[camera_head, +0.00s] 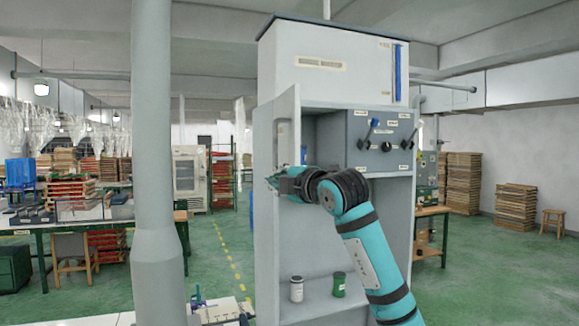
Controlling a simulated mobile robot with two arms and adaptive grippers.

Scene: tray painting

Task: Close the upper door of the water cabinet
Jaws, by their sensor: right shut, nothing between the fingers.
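The tall pale grey water cabinet (405,240) stands in the middle of the view. Its upper front panel (340,75), with a vent strip and a blue vertical handle (398,72) at the right, looks flush with the cabinet; any small gap cannot be told. Below it the front is open, and a tall pale panel (272,130) stands out at the left side. My right gripper (271,181) is shut and empty, pointing left in front of this panel, below the upper panel. Whether it touches the tall panel cannot be told. My left gripper is out of view.
A control box (385,155) with levers sits inside the cabinet opening. A white jar (296,289) and a green jar (339,284) stand on the lower shelf. A thick grey pillar (152,180) rises at left. Green floor is free between pillar and cabinet.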

